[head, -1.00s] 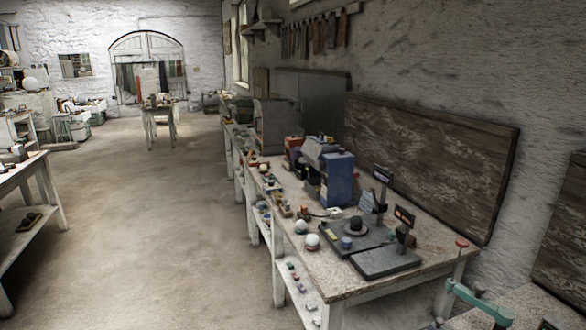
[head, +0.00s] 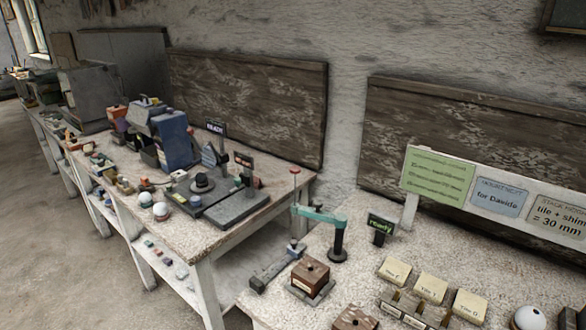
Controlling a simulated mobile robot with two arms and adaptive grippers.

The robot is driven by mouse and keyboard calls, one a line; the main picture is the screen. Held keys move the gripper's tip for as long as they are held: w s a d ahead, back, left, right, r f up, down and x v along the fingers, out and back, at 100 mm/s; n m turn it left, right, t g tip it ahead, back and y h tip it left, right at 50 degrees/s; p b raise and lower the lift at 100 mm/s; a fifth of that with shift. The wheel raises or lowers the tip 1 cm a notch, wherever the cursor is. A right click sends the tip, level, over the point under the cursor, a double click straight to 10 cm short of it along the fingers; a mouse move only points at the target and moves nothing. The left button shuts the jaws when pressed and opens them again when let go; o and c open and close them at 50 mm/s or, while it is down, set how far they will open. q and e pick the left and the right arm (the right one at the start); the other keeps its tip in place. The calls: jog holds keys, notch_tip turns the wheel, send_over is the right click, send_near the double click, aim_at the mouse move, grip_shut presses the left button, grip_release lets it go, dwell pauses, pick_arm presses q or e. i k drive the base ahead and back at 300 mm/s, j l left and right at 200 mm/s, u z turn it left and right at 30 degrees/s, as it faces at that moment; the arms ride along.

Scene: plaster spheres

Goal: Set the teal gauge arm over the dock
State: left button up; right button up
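The teal gauge arm (head: 318,214) stands on the near right table, on a dark post with a round base. It reaches left from the post. A thin upright rod with a red knob (head: 294,170) is at its free end, and the rod's lower end is near a long grey piece (head: 275,265). A brown block (head: 310,273) sits on a grey plate in front of the post. I cannot tell which of these pieces is the dock. Neither of my grippers is in view.
A small "ready" display (head: 381,228) stands right of the post. Several labelled cream tiles (head: 431,287) sit in a rack, with a white sphere (head: 530,318) to their right. A sign board (head: 495,196) stands behind. The left table (head: 240,212) holds machines and spheres.

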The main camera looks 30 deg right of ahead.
aim_at(339, 220)
jog(key=z, duration=0.35)
jog(key=i+j+z, duration=0.3)
jog(key=j+z, duration=0.25)
jog(key=i+j+z, duration=0.3)
jog(key=j, duration=0.2)
jog(key=i+j, duration=0.1)
jog(key=j, duration=0.4)
jog(key=i+j, duration=0.1)
jog(key=j, duration=0.45)
jog(key=i+j+z, duration=0.1)
jog(key=j, duration=0.4)
